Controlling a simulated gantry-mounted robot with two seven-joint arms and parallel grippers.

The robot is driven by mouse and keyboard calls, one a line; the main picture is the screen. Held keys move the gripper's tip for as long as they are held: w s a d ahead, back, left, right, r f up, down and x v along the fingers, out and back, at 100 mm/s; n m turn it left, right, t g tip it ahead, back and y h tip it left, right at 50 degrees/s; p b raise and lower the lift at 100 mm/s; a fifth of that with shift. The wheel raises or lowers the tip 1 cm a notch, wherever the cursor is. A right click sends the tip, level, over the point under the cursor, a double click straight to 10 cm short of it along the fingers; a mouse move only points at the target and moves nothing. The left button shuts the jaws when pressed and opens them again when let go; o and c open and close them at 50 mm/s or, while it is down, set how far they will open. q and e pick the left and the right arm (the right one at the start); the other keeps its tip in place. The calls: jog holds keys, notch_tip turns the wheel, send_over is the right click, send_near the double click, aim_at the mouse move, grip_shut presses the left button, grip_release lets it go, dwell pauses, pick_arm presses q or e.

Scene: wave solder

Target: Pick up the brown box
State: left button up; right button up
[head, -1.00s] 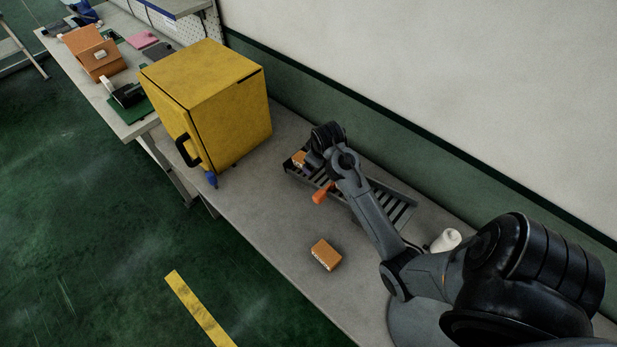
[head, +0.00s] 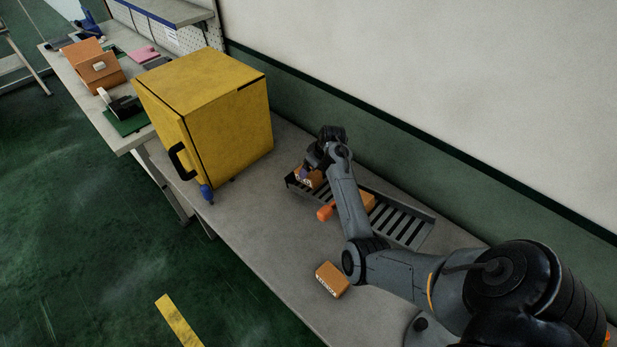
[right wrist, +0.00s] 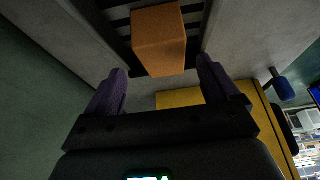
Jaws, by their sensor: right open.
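A brown box (head: 306,180) lies at the left end of a slatted dark rack (head: 412,228) on the bench. My right gripper (head: 304,169) is right at this box and partly covers it. In the right wrist view its two purple fingers (right wrist: 161,68) are spread apart, and a brown box (right wrist: 158,42) shows ahead, between the fingertips' lines. I cannot tell whether the fingers touch it. A second brown box (head: 367,201) on the rack is partly hidden by my arm. A third brown box (head: 332,279) with white lettering lies on the bench in front. My left gripper is not in view.
A yellow cabinet (head: 222,100) with a black handle stands left of the rack; it also shows in the right wrist view (right wrist: 180,98). An orange knob-like part (head: 325,212) sits at the rack's front. A wall runs close behind. The bench front is mostly clear.

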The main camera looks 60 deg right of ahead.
jog(key=shift+b+x, duration=0.3)
jog(key=shift+x, duration=2.25)
jog(key=shift+s+a, duration=0.15)
jog(key=shift+a, duration=0.05)
jog(key=shift+c, duration=0.4)
jog(key=c, duration=1.3)
jog(key=shift+r, duration=0.1)
